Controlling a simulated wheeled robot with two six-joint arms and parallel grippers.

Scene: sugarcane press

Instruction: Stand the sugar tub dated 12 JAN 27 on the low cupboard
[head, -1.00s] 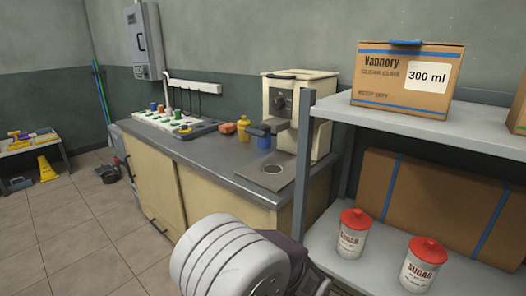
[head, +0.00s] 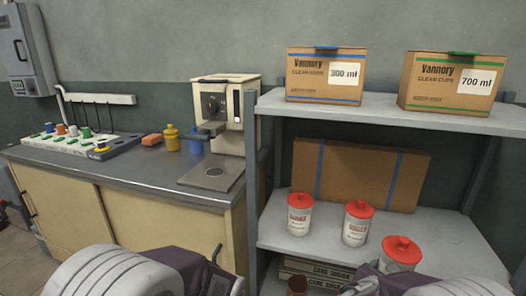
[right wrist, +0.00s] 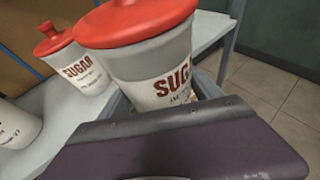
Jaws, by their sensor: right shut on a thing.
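My right gripper (head: 372,282) is shut on a white sugar tub (head: 403,252) with a red lid, at the shelf's front edge. This tub fills the middle of the right wrist view (right wrist: 145,55), upright; its base is hidden and its small print is unreadable. Two like tubs stand on the shelf behind it, one on the left (head: 300,214) and one in the middle (head: 357,223). Their dates are too small to read. My left gripper (head: 215,284) is at the bottom edge, its fingertips not clear. A cream-doored cabinet (head: 150,222) stands left; I cannot tell whether it is the low cupboard.
The grey shelf unit (head: 440,255) holds a large brown carton (head: 350,175), with two cup boxes (head: 325,77) on its top. The cabinet's grey top carries a press machine (head: 222,115), bottles and a tray of coloured pegs; its front strip is clear.

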